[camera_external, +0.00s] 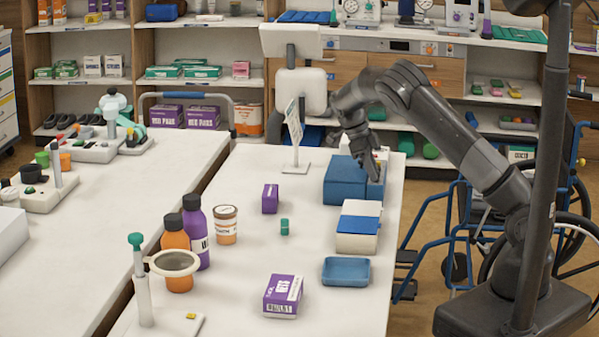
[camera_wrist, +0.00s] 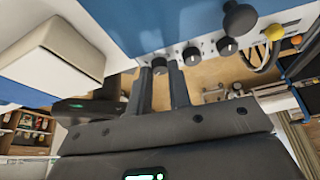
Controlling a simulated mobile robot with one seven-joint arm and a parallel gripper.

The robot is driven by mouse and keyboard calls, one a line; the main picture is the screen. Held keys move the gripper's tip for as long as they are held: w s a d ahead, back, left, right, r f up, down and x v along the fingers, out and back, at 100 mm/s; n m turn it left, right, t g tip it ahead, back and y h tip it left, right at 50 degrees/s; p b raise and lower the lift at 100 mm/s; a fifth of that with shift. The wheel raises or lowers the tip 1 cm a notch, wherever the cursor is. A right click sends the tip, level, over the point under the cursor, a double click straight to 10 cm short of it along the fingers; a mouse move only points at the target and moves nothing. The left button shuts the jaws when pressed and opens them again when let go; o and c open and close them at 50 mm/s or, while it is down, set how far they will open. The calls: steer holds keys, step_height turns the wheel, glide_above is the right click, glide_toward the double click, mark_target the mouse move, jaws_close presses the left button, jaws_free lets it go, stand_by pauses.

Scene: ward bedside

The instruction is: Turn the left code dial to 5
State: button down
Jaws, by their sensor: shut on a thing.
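The blue box (camera_external: 345,182) stands at the far right of the long white table. In the wrist view its white front strip (camera_wrist: 210,42) carries a row of three dark dials. The leftmost dial in that view (camera_wrist: 159,64) is between the fingertips of my gripper (camera_wrist: 161,72), which is shut on it. The middle dial (camera_wrist: 192,55) and the right dial (camera_wrist: 227,46) are free and show small white marks. The held dial's setting cannot be read. In the external view my gripper (camera_external: 374,170) reaches down at the box's right side; the dials are hidden there.
A black knob (camera_wrist: 239,18) and a yellow button (camera_wrist: 273,33) sit right of the dials. A white box with a blue band (camera_external: 359,226) stands in front of the blue box. A blue tray (camera_external: 346,271) is nearer. A wheelchair (camera_external: 450,230) stands right of the table.

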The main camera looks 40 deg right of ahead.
steer(key=shift+f+m, duration=0.1)
steer(key=shift+m, duration=0.6)
steer(key=shift+y, duration=0.3)
steer(key=c, duration=1.6)
jaws_free()
steer(key=shift+w, duration=0.1)
steer(key=v, duration=1)
steer(key=shift+w+r, duration=0.2)
steer(key=shift+r, duration=0.15)
